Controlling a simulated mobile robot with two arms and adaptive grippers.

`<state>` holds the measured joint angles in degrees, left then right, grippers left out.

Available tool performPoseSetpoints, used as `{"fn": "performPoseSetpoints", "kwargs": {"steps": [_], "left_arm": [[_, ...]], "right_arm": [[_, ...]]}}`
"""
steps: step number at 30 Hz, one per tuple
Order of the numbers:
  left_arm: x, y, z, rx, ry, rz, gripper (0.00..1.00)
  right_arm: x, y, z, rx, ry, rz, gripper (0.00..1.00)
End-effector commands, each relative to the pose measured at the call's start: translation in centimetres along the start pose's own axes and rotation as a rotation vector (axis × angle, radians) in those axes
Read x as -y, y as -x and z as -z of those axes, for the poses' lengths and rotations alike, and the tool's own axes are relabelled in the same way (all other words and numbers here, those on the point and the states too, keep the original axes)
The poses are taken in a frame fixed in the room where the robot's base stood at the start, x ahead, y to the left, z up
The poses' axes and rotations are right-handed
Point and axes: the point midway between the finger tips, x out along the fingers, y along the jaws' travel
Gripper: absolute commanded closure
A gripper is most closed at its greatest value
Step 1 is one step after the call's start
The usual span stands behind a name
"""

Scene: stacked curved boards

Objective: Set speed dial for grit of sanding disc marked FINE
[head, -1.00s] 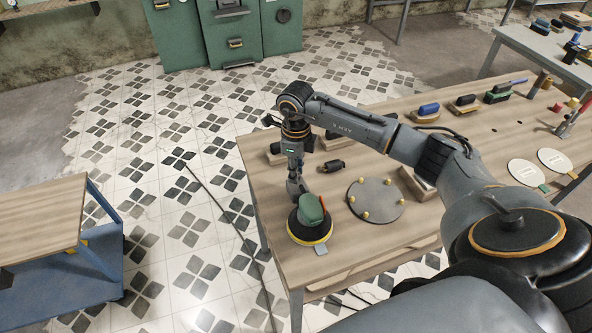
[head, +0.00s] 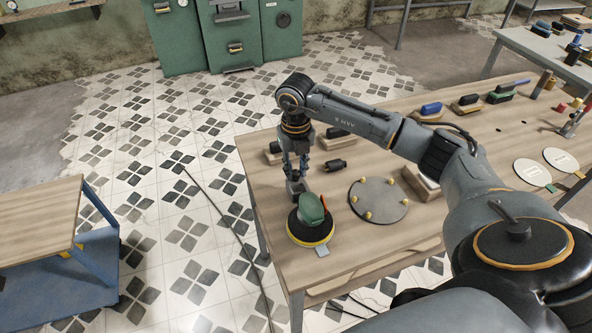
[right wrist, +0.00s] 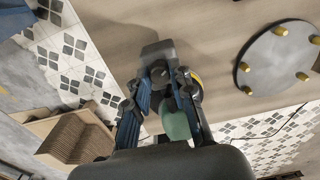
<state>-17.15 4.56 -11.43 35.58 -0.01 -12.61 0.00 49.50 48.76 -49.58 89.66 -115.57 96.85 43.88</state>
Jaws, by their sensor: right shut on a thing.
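The sander (head: 312,210) has a green body, an orange-red part, and a black round base with a yellow rim. It stands upright near the table's front left corner, with a grey tab (head: 322,251) sticking out under it. My right gripper (head: 297,190) points down at the sander's far side and is shut on a part of it. Its green body also shows between the fingers in the right wrist view (right wrist: 175,123). The gripped part is mostly hidden, so I cannot read a dial setting. Two pale labelled discs (head: 532,172) (head: 561,160) lie at the right; their print is unreadable.
A round grey plate (head: 378,200) with several brass pegs lies right of the sander on the wooden table (head: 345,235). A small dark object (head: 335,165) and dark-topped blocks lie behind. Several coloured brushes or blocks (head: 430,109) stand farther back. A blue cart (head: 60,255) stands left.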

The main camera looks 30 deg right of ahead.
Motion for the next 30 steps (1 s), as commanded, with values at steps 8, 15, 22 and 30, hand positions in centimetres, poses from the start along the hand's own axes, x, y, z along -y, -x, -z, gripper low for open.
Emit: {"fn": "performPoseSetpoints", "kwargs": {"steps": [8, 15, 22, 30], "left_arm": [[0.00, -0.68, -0.07, 0.000, 0.000, 0.000, 0.17], [-0.01, -0.93, -0.11, 0.001, 0.000, 0.000, 0.17], [-0.02, -1.05, -0.14, 0.001, 0.000, 0.000, 0.17], [-0.02, -1.09, -0.16, 0.001, -0.001, 0.000, 0.17]], "right_arm": [[0.00, -0.04, -0.03, 0.001, -0.256, 0.000, 1.00], [-0.01, 0.01, -0.03, 0.001, -0.434, 0.000, 1.00], [-0.03, 0.05, -0.04, 0.001, -0.543, 0.000, 1.00], [-0.05, 0.07, -0.04, 0.001, -0.595, 0.000, 1.00]]}}
